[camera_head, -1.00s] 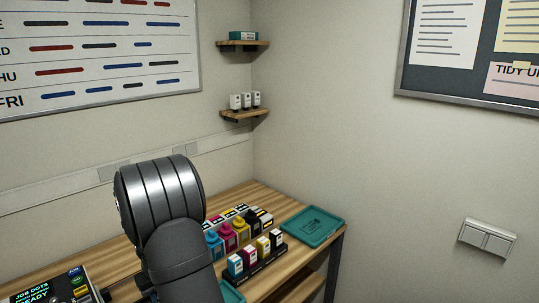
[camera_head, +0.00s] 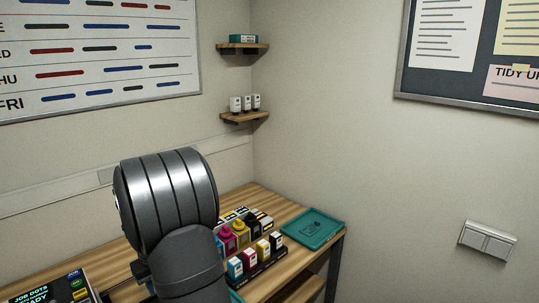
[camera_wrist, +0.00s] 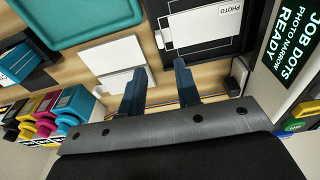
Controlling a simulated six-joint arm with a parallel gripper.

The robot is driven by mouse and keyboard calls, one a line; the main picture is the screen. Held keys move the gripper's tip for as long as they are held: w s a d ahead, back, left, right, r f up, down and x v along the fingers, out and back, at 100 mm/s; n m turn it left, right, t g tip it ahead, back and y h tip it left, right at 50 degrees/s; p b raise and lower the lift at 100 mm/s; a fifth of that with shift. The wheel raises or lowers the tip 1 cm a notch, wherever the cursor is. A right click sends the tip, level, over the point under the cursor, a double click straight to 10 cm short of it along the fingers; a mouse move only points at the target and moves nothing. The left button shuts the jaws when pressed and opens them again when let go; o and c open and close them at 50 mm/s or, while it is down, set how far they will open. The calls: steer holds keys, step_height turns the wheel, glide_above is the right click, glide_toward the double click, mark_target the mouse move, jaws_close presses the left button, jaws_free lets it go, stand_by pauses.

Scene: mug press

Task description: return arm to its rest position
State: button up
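My arm's large grey joint (camera_head: 165,200) fills the lower middle of the head view, above the wooden desk. My gripper is hidden in that view. In the wrist view my gripper (camera_wrist: 158,78) shows two dark blue fingers, spread apart, with wooden desk top and the edge of a white sheet seen between and behind them. Nothing is held between them. The fingers appear to be above the desk; their exact height is hard to tell.
Ink bottles (camera_head: 240,232) and a row of cartridges (camera_head: 256,256) stand right of my arm, with a teal tray (camera_head: 313,229) behind. A display reading READY (camera_head: 48,293) is lower left. The wrist view shows white sheets (camera_wrist: 112,55) and a black PHOTO-labelled unit (camera_wrist: 207,25).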

steer(key=f, duration=0.9)
steer(key=shift+w+a+f, duration=0.15)
steer(key=shift+w+a, duration=0.2)
step_height(320, 180, up, 5)
steer(key=shift+w+f, duration=0.1)
steer(key=d+r, duration=0.7)
steer(key=d, duration=0.5)
steer(key=w+f, duration=0.2)
steer(key=w, duration=1.2)
step_height(320, 180, down, 9)
steer(key=shift+a, duration=0.15)
steer(key=shift+s+r, duration=0.1)
steer(key=shift+r, duration=0.05)
